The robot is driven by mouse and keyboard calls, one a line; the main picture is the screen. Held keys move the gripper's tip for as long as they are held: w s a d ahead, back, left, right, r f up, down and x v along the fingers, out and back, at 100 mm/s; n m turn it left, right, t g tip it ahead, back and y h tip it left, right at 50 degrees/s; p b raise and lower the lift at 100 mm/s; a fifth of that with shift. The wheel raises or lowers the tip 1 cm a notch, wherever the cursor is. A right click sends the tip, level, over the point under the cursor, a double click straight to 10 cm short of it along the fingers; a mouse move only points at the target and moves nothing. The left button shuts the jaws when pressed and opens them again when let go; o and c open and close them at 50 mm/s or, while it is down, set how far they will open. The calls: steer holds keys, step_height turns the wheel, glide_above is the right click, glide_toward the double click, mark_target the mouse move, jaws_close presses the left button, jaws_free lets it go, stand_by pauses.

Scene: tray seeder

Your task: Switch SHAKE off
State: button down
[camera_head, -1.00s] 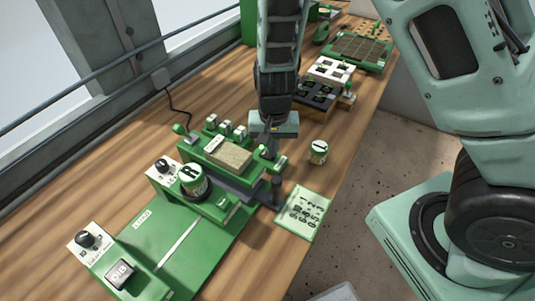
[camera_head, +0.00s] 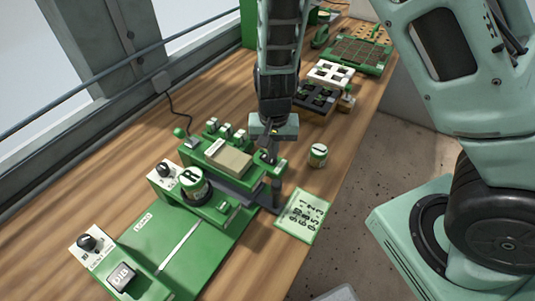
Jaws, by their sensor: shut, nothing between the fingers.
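The green seeder (camera_head: 188,242) lies on the wooden bench, with a tan block or tray (camera_head: 228,160) on its far part. Several small white-and-green controls (camera_head: 225,131) stand in a row behind that part. A black knob on a white plate (camera_head: 163,169) sits to the left, another knob (camera_head: 87,242) at the near left, and a square button or rocker (camera_head: 122,276) at the near end. I cannot read which control is marked SHAKE. My gripper (camera_head: 269,154) is shut and empty at the far right end of the seeder; whether it touches anything is hidden.
A round green-and-white jar (camera_head: 193,183) stands on the seeder, a smaller one (camera_head: 318,155) on the bench to the right. A number card (camera_head: 303,216) lies near the bench edge. Dark and white trays (camera_head: 317,96) and a brown-celled tray (camera_head: 358,53) are farther back.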

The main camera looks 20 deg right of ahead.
step_height(320, 180, up, 6)
steer(key=p, duration=0.5)
steer(key=shift+f, duration=0.15)
stand_by(0.3)
steer(key=s+a+r+n+y+b, duration=0.2)
steer(key=s+a+r+n+b, duration=0.1)
steer(key=s+a+r+n, duration=0.5)
steer(key=s+d+r+n+h+b, duration=0.1)
steer(key=s+r+n, duration=0.3)
steer(key=s, duration=0.8)
step_height(320, 180, up, 2)
steer(key=shift+d+r+n, duration=0.1)
steer(key=shift+d+n, duration=0.2)
steer(key=shift+d, duration=0.05)
